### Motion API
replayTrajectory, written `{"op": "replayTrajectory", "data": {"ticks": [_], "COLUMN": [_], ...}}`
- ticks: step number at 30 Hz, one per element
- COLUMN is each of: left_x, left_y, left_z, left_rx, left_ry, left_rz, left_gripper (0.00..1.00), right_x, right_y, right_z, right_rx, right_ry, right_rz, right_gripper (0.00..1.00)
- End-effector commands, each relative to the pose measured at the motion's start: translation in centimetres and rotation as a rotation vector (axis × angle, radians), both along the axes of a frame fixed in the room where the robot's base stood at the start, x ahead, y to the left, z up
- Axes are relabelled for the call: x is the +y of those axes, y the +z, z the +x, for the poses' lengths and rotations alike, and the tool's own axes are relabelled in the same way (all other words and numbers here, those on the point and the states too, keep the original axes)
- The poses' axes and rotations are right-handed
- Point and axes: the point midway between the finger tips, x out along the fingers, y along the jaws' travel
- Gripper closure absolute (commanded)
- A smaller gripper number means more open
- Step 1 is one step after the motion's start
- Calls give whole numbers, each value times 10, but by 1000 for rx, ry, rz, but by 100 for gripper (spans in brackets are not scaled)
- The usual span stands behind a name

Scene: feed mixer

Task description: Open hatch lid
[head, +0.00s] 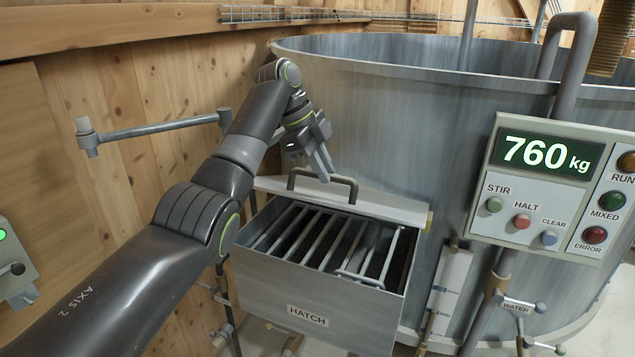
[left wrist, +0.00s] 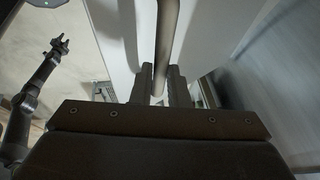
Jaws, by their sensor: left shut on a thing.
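The grey hatch box (head: 322,305), labelled HATCH, projects from the tank's front. Its top shows open, with a metal bar grid (head: 325,240) inside. The light grey hatch lid (head: 395,206) is raised at the back of the box, near the tank wall. Its exact tilt is hard to tell. A dark bar handle (head: 352,184) is on the lid. My left gripper (head: 323,172) is shut on this handle; the handle bar (left wrist: 166,40) runs between the fingers in the left wrist view. My right gripper (left wrist: 59,46) is empty, its fingers apart, away from the lid.
The large metal tank (head: 400,110) stands behind the hatch. A control panel (head: 545,190) reading 760 kg is at the right. A grey bar arm (head: 160,128) sticks out by the wooden wall at the left. A water valve (head: 520,305) is at lower right.

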Motion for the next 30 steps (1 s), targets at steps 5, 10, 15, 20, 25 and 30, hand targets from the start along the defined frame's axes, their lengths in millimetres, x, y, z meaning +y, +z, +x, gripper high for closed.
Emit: {"op": "replayTrajectory", "data": {"ticks": [5, 10, 15, 20, 25, 30], "left_x": [-4, -6, -6, -6, -6, -6], "left_y": [9, 16, 18, 19, 18, 18], "left_z": [8, 13, 14, 15, 15, 15], "left_rx": [-3, -2, -2, -4, -4, -4], "left_ry": [2, 3, 4, 4, 4, 4], "left_rz": [-2, -1, -1, -1, -1, -1], "left_gripper": [100, 100, 100, 100, 100, 100], "right_x": [0, 1, 1, 2, 3, 0], "right_y": [0, -1, -1, -1, -1, 2], "right_z": [0, 0, 0, 1, 1, 22], "right_rx": [0, 0, -1, -1, -1, -41], "right_ry": [0, 0, -1, -1, -1, 42], "right_rz": [0, 1, 2, 3, 3, -9], "right_gripper": [64, 64, 64, 64, 64, 86]}}
